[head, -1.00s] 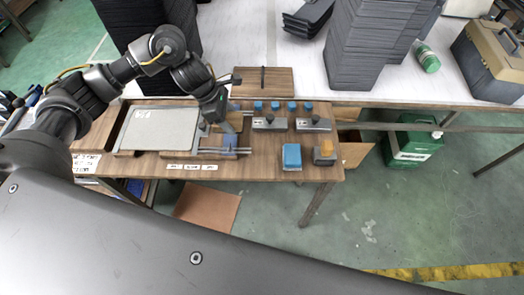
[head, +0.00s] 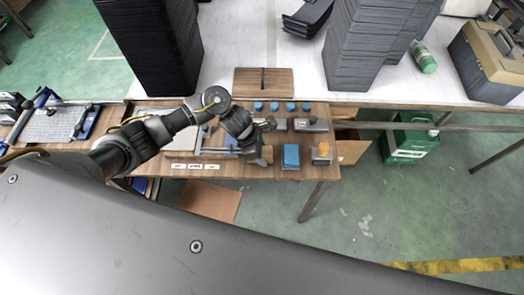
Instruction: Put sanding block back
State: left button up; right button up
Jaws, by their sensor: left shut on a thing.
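My left gripper (head: 261,143) is over the front middle of the wooden bench, left of a blue block. It is shut on a small tan block, which I take to be the sanding block (head: 266,155). The fingers and wrist cover much of it, and I cannot tell whether it touches the bench. The blue block (head: 291,157) lies to its right. A grey block with an orange top (head: 322,152) is farther right. My right gripper is not in view.
Two grey metal tools (head: 311,125) and several small blue pieces (head: 289,107) stand behind. A wooden board with a dark slot (head: 263,82) is farther back. White labels (head: 194,167) line the front edge. Black tray stacks (head: 150,45) rise behind.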

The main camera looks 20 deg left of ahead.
pick_arm(q)
jog(key=shift+f, duration=0.45)
jog(key=o, duration=0.5)
jog(key=shift+f, duration=0.15)
jog(key=o, duration=0.5)
jog(key=shift+c, duration=0.2)
